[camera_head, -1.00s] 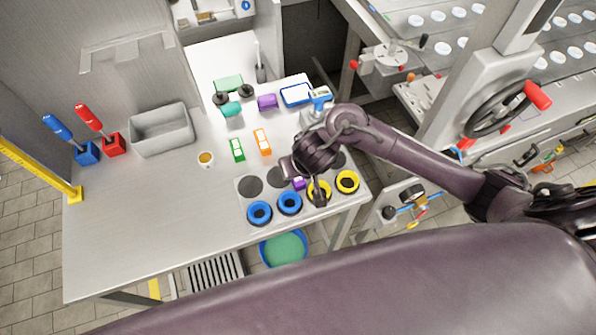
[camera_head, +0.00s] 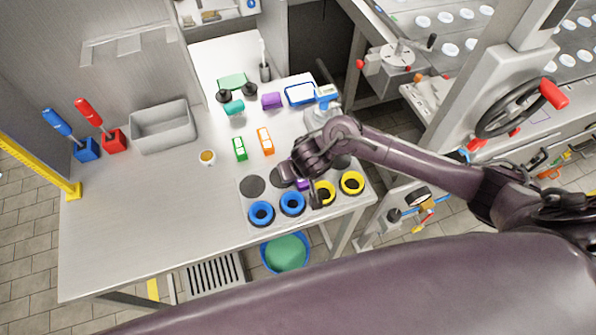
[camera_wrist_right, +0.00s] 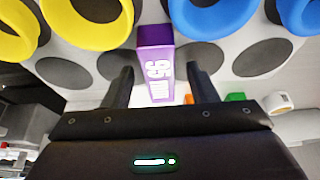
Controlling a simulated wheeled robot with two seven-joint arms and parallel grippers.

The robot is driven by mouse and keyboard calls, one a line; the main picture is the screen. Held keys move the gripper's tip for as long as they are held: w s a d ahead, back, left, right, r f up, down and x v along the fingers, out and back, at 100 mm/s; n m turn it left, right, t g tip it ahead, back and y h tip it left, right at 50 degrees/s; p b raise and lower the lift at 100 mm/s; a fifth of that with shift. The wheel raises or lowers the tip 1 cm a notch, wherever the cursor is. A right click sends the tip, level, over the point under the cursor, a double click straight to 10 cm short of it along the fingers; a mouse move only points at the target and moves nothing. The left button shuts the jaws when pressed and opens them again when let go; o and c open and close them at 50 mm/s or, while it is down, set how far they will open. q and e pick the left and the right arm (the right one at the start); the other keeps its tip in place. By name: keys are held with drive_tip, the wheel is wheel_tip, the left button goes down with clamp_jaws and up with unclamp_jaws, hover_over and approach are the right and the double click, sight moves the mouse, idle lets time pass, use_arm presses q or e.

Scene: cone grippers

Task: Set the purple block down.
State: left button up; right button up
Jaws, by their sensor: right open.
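The purple block (camera_wrist_right: 156,45) has a white printed label on one side. In the right wrist view it sits between the two fingers of my right gripper (camera_wrist_right: 160,85), with a gap on either side. The right gripper is open. In the head view only a small part of the purple block (camera_head: 302,184) shows beside my right gripper (camera_head: 304,190), low over the grey pad; the arm hides the rest. I cannot tell for sure whether its base touches the pad. My left gripper is not in view.
Yellow rings (camera_head: 352,183) and blue rings (camera_head: 261,213) lie on the pad (camera_head: 250,200) close around the gripper.

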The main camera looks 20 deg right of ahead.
drive_tip(key=shift+f, duration=0.15)
clamp_jaws()
idle(0.4)
drive_tip(key=shift+r, duration=0.2)
wheel_tip(320, 180, up, 20)
drive_tip(key=p, duration=0.6)
idle(0.5)
